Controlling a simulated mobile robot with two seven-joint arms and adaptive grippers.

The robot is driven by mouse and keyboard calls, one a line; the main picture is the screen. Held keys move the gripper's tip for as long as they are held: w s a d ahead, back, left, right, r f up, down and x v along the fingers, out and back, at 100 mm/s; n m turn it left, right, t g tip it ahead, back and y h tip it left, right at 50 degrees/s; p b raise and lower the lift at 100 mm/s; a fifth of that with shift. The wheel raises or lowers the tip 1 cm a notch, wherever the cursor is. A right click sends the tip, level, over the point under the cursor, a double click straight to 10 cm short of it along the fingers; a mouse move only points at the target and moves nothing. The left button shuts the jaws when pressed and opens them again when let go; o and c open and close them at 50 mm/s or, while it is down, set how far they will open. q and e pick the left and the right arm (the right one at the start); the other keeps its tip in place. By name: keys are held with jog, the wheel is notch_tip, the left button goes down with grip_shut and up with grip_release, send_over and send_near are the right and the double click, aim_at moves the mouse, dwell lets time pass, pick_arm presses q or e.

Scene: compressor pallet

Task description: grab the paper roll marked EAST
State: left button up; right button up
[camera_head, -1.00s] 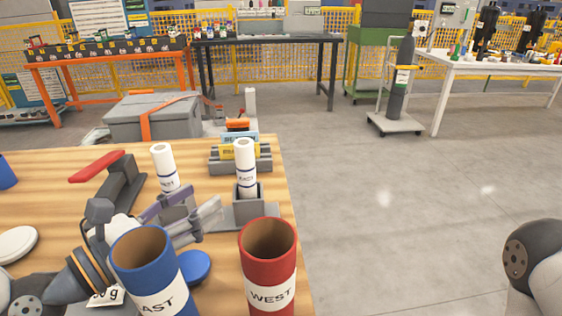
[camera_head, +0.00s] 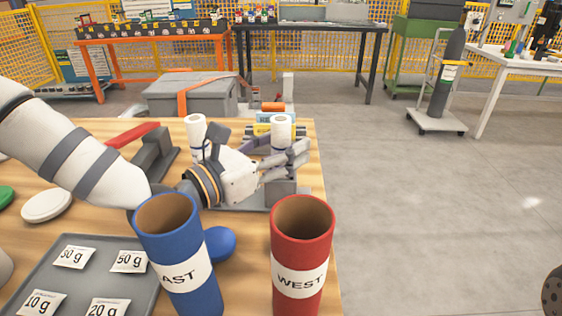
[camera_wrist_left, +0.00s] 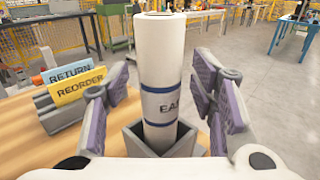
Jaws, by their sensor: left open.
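The white paper roll (camera_head: 281,128) with a blue-edged label stands upright behind my left fingers in the head view. My left gripper (camera_head: 288,158) is open. In the left wrist view, its purple-padded fingers (camera_wrist_left: 158,108) are on either side of the roll, with visible gaps. A second white roll (camera_head: 195,127) stands to the left, its label partly hidden. My right gripper is out of view.
A blue tube (camera_head: 165,215) marked "AST" and a red tube (camera_head: 302,222) marked WEST stand in front. A grey tray (camera_head: 85,285) holds weight packets. RETURN (camera_wrist_left: 68,72) and REORDER (camera_wrist_left: 78,87) cards stand beyond the holder. The table ends just right of the red tube.

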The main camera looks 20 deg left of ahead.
pick_arm(q)
grip_shut()
